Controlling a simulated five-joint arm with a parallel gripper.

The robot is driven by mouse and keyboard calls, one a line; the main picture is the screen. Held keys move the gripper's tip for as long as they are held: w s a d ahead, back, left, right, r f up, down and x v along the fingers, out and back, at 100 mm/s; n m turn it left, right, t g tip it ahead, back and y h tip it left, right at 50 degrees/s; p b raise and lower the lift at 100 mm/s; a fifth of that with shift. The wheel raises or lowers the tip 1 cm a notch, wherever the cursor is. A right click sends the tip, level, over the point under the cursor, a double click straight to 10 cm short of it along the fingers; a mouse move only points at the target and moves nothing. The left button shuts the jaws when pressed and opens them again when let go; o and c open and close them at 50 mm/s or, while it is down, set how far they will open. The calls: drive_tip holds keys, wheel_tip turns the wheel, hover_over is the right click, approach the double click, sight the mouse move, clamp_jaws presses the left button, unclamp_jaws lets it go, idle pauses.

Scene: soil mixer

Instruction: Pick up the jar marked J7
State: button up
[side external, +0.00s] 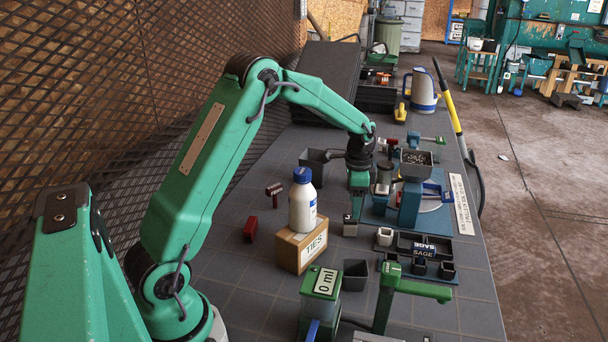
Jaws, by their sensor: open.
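I cannot read a J7 mark anywhere in the side external view. A white bottle with a blue cap (302,202) stands upright on a wooden block labelled TIES (300,247); no J7 shows on its visible side. A small jar-like container (383,180) is just right of my gripper, partly hidden, its marking not legible. My gripper (355,214) points down beyond and right of the white bottle, near the blue-based mixer. It is open, and I see nothing held in it. The gap between its fingers is hard to make out.
The blue mixer stand (411,202) with a grey hopper is right of my gripper. A green dispenser reading 0 ml (322,288) and a green stand (390,290) are in front. SAGE trays (424,247) lie at right. A dark red block (250,229) lies left, with bare tabletop around it.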

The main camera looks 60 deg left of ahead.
sight(352, 223)
drive_tip(key=shift+f, duration=1.25)
drive_tip(key=shift+f, duration=0.1)
drive_tip(key=shift+s+f, duration=0.15)
drive_tip(key=shift+f, duration=2.4)
drive_tip(key=c, duration=1.1)
drive_tip(key=shift+r, duration=0.1)
